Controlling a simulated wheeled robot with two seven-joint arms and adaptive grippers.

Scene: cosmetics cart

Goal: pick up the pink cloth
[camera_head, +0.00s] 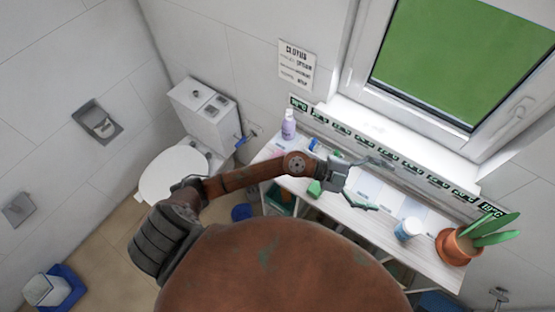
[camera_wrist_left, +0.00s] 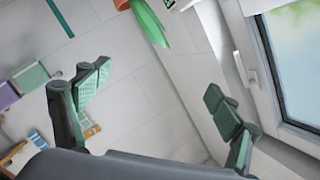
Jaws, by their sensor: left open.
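My left gripper (camera_head: 378,185) reaches in from the left over the white cart top (camera_head: 436,262), its two fingers spread wide and nothing between them. In the left wrist view the same gripper (camera_wrist_left: 158,84) is open, with wall behind its fingers. I cannot clearly make out a pink cloth. A faint pinkish patch (camera_head: 269,153) lies at the left end of the cart top, left of my gripper and apart from it, too small to identify. My left forearm may hide part of the cart top. My right gripper is not in view.
A lilac bottle (camera_head: 288,125) stands at the cart's back left. A green object (camera_head: 314,188) is beside my forearm. A white-blue jar (camera_head: 409,229) and a potted plant (camera_head: 459,246) stand at the right. The window (camera_head: 455,60) and toilet (camera_head: 172,172) flank the cart.

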